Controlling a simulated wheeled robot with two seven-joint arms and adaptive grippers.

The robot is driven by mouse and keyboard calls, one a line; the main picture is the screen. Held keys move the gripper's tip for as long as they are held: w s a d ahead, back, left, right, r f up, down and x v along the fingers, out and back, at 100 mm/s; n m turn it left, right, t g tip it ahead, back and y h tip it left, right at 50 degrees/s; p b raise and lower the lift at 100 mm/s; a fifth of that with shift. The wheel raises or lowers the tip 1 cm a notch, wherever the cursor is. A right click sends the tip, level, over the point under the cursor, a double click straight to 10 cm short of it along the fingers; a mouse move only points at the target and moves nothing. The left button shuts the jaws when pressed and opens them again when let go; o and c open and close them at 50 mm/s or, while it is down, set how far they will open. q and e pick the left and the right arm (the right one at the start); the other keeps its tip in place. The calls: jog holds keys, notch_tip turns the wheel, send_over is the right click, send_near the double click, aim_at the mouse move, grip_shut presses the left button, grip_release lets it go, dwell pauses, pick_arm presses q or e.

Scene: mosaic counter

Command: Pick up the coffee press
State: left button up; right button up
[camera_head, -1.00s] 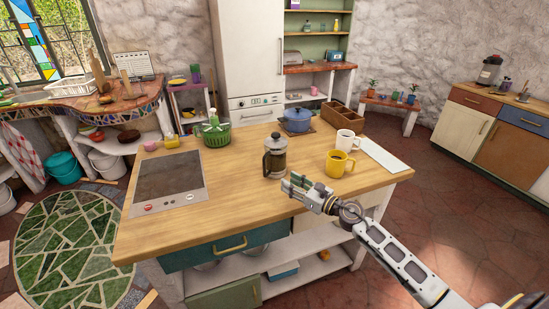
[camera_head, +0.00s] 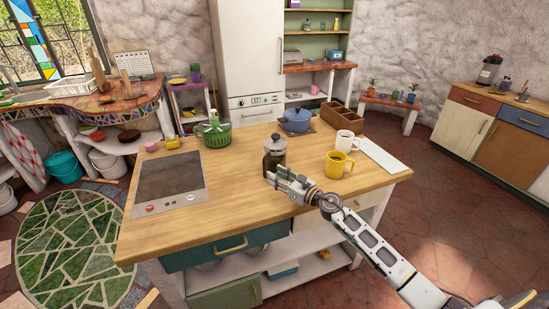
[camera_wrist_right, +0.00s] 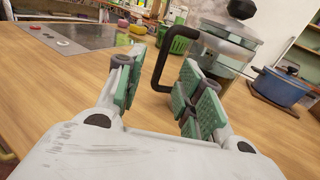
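My left gripper is not in view.
A yellow mug (camera_head: 337,164) and a white mug (camera_head: 346,141) stand right of the press. A cooktop (camera_head: 168,181) lies left. Bare counter (camera_head: 232,200) is in front.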

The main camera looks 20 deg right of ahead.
aim_at(265, 177)
jog(key=shift+x, duration=0.9)
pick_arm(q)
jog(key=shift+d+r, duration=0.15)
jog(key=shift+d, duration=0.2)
pick_arm(e)
jog(key=shift+w+a, duration=0.1)
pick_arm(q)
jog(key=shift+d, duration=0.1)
pick_arm(e)
jog(key=shift+p+x, duration=0.4)
jog(key=shift+x, duration=2.15)
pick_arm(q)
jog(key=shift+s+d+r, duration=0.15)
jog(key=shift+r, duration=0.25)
pick_arm(e)
jog(key=shift+w, duration=0.15)
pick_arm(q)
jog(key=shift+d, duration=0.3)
